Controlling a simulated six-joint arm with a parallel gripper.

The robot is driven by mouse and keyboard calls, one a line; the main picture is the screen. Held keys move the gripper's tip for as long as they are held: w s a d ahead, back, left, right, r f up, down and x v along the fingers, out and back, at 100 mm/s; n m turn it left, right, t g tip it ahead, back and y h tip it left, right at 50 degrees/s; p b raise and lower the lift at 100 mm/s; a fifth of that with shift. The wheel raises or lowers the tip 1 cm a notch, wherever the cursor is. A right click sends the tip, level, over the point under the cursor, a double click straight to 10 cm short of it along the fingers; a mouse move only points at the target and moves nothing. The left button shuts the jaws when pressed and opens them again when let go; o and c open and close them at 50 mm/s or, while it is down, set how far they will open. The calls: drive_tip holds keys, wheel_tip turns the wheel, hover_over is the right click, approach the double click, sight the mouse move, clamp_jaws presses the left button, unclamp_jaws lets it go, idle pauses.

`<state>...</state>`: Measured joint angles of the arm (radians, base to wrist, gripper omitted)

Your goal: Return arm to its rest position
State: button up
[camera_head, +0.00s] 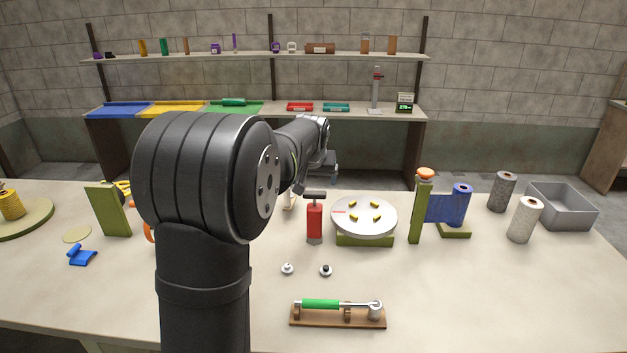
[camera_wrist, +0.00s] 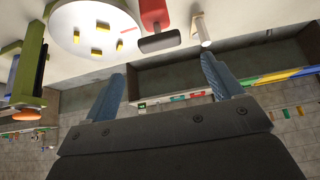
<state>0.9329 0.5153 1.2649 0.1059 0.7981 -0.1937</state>
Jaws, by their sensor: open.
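My gripper (camera_head: 329,170) is raised above the far part of the table, left of and beyond the round white disc (camera_head: 364,216). Part of it is hidden by my own arm and its fingers are small there. In the wrist view my gripper (camera_wrist: 163,76) has its two blue fingers wide apart with nothing between them. The white disc, with several yellow pieces on it, also shows in the wrist view (camera_wrist: 90,38), beyond the fingers.
A red hand tool with a dark top (camera_head: 314,222) stands left of the disc. A green post (camera_head: 420,212), spools (camera_head: 524,220) and a grey bin (camera_head: 562,208) are right. A green-handled tool (camera_head: 320,304) rests in front. Shelves stand behind; the front right table is clear.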

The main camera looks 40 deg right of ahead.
sight(315, 191)
drive_tip(key=x, duration=1.2)
drive_tip(key=shift+f, duration=0.3)
drive_tip(key=shift+d+r, duration=0.1)
drive_tip(key=shift+r, duration=1.15)
drive_tip(key=shift+f, duration=0.15)
